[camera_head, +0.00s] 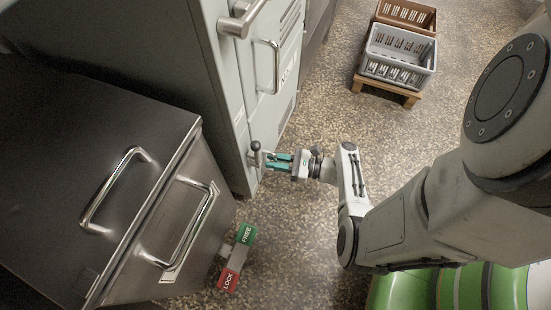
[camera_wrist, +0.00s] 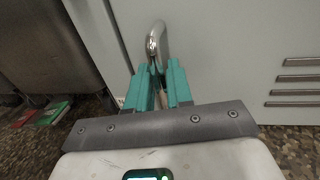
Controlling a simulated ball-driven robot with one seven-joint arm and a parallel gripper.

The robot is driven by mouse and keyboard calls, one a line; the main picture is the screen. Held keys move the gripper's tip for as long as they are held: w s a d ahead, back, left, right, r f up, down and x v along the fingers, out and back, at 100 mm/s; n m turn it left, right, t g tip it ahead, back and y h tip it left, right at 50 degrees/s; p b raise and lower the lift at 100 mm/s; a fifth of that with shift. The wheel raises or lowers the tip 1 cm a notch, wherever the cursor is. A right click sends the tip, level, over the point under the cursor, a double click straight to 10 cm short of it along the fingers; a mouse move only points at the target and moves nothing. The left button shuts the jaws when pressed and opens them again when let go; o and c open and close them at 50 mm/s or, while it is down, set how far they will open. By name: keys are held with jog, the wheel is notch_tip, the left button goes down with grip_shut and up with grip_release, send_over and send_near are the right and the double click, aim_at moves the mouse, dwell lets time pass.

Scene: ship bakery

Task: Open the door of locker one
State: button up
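A pale grey-green locker front (camera_head: 238,105) stands left of my arm in the head view; its smooth door face (camera_wrist: 230,45) fills much of the wrist view. A small lever handle with a dark knob (camera_head: 256,147) sticks out low on this front. In the wrist view a curved chrome handle (camera_wrist: 156,38) rises just beyond the fingertips, in line with the gap between them. My gripper (camera_head: 268,161) has teal fingers, apart and pointing at the handle; contact is not clear. The door looks shut. I cannot read which locker is number one.
A dark steel cabinet (camera_head: 95,130) with chrome handles stands at left. Beside it are a green FREE and red LOCK pedal (camera_head: 238,258). Grey (camera_head: 399,55) and brown (camera_head: 406,15) crates lie at the top right on a wooden stand. Speckled floor between is clear.

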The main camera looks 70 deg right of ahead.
grip_shut()
jog(key=shift+s, duration=0.15)
